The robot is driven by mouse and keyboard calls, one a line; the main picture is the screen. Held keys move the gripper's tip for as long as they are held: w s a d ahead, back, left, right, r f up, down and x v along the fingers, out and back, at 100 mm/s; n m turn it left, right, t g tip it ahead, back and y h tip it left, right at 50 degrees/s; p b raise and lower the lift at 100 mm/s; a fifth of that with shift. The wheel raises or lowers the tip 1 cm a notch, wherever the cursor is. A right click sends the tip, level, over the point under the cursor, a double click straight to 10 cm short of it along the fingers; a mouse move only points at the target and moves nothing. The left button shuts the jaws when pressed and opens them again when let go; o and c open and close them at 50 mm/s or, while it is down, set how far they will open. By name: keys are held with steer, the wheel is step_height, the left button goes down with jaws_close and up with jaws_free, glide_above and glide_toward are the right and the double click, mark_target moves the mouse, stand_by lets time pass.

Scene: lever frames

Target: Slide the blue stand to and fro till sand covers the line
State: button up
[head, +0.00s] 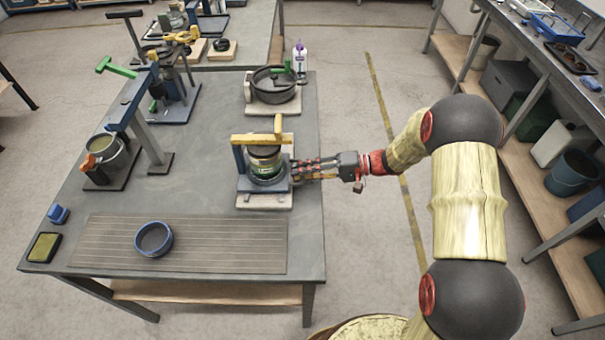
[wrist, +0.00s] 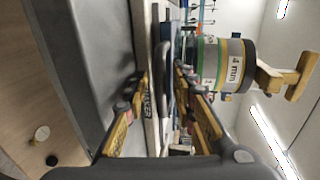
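The blue stand (head: 242,165) sits on a pale base board (head: 265,200) near the table's right edge. It carries a round sieve stack (head: 265,158) under a yellow bar (head: 258,139). In the wrist view the stack (wrist: 222,63) lies sideways, with a "4 mm" label. A dark looped handle (wrist: 165,75) shows there beside the board, whose lettering is partly hidden. My gripper (head: 296,170) is at the stand's right side. In the wrist view my gripper (wrist: 158,88) has its fingers apart, with the handle between them and visible gaps. I cannot make out sand or the line.
A blue-rimmed bowl (head: 153,239) stands on the ribbed mat (head: 215,255) at the front. A dark pan (head: 273,85) and a purple-capped bottle (head: 300,58) are behind the stand. A lever frame (head: 145,128) stands left.

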steer(key=shift+c, duration=1.3)
steer(key=c, duration=0.4)
jaws_close()
